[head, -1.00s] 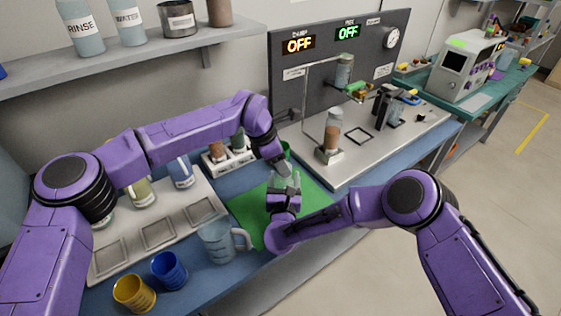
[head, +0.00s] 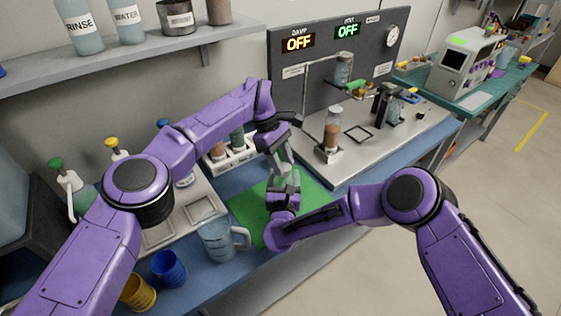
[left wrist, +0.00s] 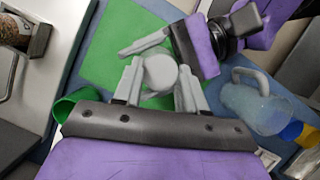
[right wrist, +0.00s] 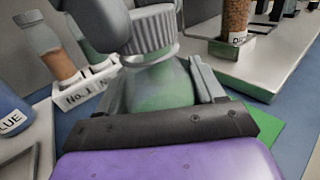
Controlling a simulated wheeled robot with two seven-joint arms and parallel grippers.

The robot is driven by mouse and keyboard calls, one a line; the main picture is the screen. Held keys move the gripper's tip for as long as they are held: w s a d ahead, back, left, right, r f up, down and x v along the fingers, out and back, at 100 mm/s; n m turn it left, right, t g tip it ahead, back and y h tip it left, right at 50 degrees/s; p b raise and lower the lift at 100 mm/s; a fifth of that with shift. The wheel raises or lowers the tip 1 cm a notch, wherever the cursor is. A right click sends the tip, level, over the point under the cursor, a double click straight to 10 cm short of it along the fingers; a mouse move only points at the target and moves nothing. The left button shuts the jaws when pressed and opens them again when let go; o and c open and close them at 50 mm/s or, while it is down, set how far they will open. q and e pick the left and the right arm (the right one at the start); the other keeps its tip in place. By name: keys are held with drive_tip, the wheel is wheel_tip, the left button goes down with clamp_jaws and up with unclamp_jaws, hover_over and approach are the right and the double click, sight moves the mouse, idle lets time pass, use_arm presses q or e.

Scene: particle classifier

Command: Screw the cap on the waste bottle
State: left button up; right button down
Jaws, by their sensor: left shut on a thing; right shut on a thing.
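The waste bottle (right wrist: 158,88) is a small translucent bottle held upright above the green mat by my right gripper (right wrist: 162,84), whose fingers are shut around its body. A grey ribbed cap (right wrist: 152,28) sits at the bottle's mouth. Whether its thread is engaged cannot be told. My left gripper (left wrist: 160,82) is shut on this cap from above, and the cap's round top (left wrist: 160,71) shows between its fingers. In the head view my left gripper (head: 284,160) is directly above the bottle (head: 287,179), and the two grippers are close together.
The green mat (head: 245,207) lies on the blue bench. A clear jug (head: 217,242) and a blue cup (head: 168,270) stand at the front left. A rack (head: 232,160) of vials is behind, and the grey apparatus panel (head: 380,62) is to the right. A green cup (left wrist: 66,106) is nearby.

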use_arm(q)
drive_tip(key=o, duration=1)
drive_tip(key=shift+d, duration=0.1)
drive_tip(key=shift+r, duration=2.25)
drive_tip(key=shift+c, duration=0.3)
